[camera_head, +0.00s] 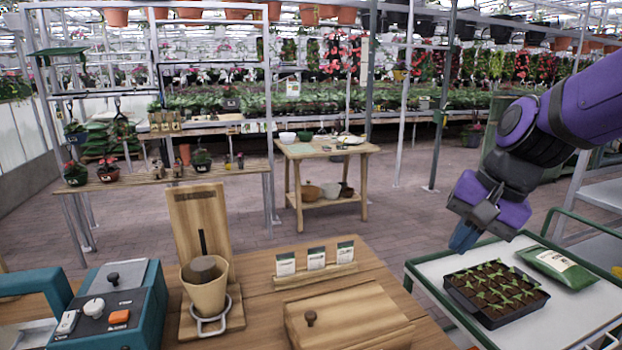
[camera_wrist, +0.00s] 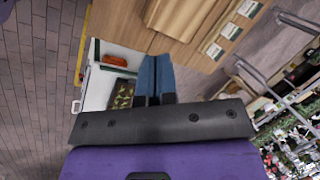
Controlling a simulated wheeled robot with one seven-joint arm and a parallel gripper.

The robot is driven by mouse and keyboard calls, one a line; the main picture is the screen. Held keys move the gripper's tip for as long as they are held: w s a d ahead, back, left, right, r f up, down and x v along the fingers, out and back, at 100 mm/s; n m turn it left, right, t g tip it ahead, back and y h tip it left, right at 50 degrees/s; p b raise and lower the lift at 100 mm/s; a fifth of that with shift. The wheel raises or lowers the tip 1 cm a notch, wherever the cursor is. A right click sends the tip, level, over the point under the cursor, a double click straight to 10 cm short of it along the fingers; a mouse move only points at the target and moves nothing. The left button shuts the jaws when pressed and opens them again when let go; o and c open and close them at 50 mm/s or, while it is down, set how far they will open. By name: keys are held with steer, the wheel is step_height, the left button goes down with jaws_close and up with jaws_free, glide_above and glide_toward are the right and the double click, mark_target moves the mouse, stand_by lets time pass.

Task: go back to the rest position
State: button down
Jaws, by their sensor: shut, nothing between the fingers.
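My gripper (camera_head: 464,238) hangs at the right of the head view, above the back left part of the white cart. Its blue fingers are together and hold nothing. In the wrist view the shut blue fingers (camera_wrist: 155,76) point over the cart and the wooden table edge. My purple arm reaches in from the upper right of the head view.
A seedling tray (camera_head: 495,292) and a green bag (camera_head: 557,265) lie on the white cart (camera_head: 432,268). The wooden table (camera_head: 262,318) bears a lidded box (camera_head: 350,318), seed packets (camera_head: 316,258), a pot on a stand (camera_head: 205,290) and a teal device (camera_head: 110,310).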

steer(key=s+d+r+n+t+h, duration=0.1)
steer(key=s+d+r+n, duration=0.1)
steer(key=s, duration=0.4)
steer(key=s+d+r+n+t+h, duration=0.2)
steer(key=s+d+r+n, duration=0.1)
steer(key=s+d+n, duration=0.1)
steer(key=shift+s+d+r+t+h, duration=0.25)
steer(key=shift+s+d+t+h, duration=0.05)
steer(key=shift+s+d, duration=0.6)
steer(key=shift+a, duration=0.1)
